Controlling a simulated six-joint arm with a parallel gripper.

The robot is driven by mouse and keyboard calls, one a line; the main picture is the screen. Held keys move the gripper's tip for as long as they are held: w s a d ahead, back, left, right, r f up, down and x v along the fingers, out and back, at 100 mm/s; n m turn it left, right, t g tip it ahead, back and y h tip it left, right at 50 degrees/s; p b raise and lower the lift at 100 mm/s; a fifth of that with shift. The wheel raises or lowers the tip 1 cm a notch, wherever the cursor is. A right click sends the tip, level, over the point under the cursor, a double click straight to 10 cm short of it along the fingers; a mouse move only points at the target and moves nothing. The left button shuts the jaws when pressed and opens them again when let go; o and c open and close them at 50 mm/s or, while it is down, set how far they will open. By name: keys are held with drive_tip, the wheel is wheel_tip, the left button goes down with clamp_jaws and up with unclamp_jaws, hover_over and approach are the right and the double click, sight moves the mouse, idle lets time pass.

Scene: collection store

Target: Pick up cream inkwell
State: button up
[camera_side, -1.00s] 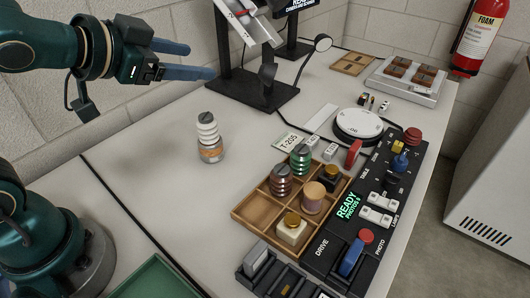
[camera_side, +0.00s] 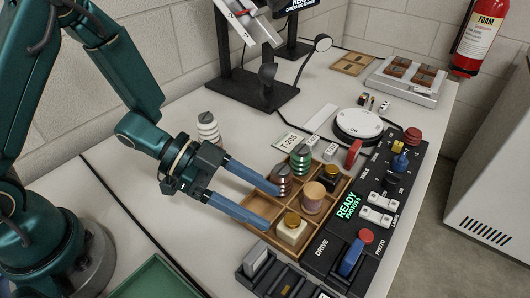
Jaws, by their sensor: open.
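The cream inkwell (camera_side: 291,233), a squarish cream block with a brass-coloured cap, sits in the front compartment of the wooden divided tray (camera_side: 345,191). My gripper (camera_side: 273,206) is open, its two blue fingers reaching over the left side of the tray. The lower finger's tip is close to the inkwell's left side; I cannot tell whether it touches. Nothing is between the fingers that I can make out.
The tray also holds a green ribbed piece (camera_side: 300,159), a tan cylinder (camera_side: 313,199) and a dark bottle (camera_side: 329,176). A black control panel (camera_side: 322,245) borders the tray on the right. A white ribbed insulator (camera_side: 208,128) stands behind my gripper.

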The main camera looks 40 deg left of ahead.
sight(290, 218)
drive_tip(key=shift+x, duration=2.5)
clamp_jaws()
